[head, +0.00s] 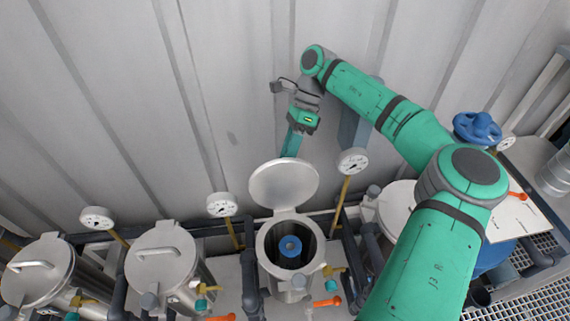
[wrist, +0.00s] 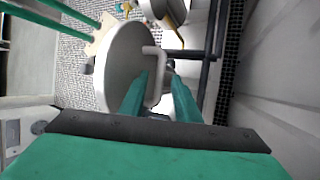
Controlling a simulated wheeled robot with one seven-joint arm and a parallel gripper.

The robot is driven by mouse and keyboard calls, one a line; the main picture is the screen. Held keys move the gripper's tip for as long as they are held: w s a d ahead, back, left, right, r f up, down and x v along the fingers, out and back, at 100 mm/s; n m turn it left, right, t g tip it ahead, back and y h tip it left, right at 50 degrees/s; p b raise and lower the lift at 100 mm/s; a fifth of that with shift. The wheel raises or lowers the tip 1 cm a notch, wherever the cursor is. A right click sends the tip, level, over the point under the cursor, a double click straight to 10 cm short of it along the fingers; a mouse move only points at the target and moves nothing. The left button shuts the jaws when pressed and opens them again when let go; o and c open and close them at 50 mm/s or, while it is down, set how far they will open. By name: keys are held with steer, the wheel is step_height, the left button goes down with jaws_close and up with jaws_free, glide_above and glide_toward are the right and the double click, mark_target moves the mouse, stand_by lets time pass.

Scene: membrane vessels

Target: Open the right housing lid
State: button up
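In the head view the opened round metal lid (head: 284,186) stands tilted up behind its housing (head: 290,243), the right one of the three not covered by my arm. A blue ring-shaped part shows inside the housing. My gripper (head: 291,146) is behind the lid, its tips partly hidden by it. In the wrist view the lid (wrist: 118,65) faces my gripper (wrist: 157,76) with its bar handle (wrist: 153,51). The two green fingers stand apart with a gap, the handle seemingly between them. Contact with the handle cannot be told.
Two closed housings with handled lids (head: 38,268) (head: 160,252) stand to the left. Gauges (head: 352,161) (head: 222,205) rise beside the housings. My arm partly covers another round-topped vessel (head: 395,208) on the right. A corrugated wall (head: 130,90) is close behind. A blue valve wheel (head: 477,128) is at right.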

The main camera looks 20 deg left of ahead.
steer(key=v, duration=0.9)
steer(key=shift+w+r, duration=0.25)
steer(key=shift+r, duration=0.05)
steer(key=shift+d, duration=0.1)
